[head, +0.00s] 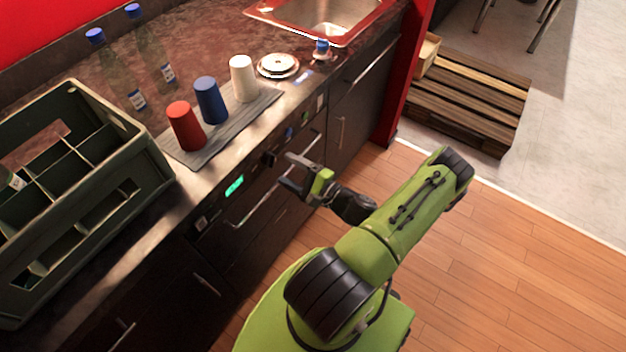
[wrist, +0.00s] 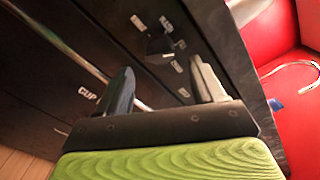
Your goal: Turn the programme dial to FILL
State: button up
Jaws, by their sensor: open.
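The programme dial (wrist: 160,43) is a black knob on the dark front panel, with small white labels around it. The labels are too blurred to read surely, and I cannot tell which one the dial points at. In the head view a dark knob (head: 268,159) sits on the panel below the counter edge, just beyond my gripper (head: 289,172). In the wrist view my gripper (wrist: 164,86) is open and empty. Its two fingers point toward the panel, and the dial lies beyond the gap between them, apart from both.
A bar handle (head: 265,190) runs across the appliance front under my gripper. A green display (head: 235,186) is lit to the left. On the counter, red (head: 185,126), blue (head: 210,100) and white (head: 243,78) cups stand on a grey mat. A crate (head: 150,170) is at the left.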

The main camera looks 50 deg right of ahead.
jog(key=s, duration=1)
jog(key=shift+s+d+p, duration=0.15)
jog(key=shift+s+p, duration=0.15)
jog(key=shift+s, duration=0.1)
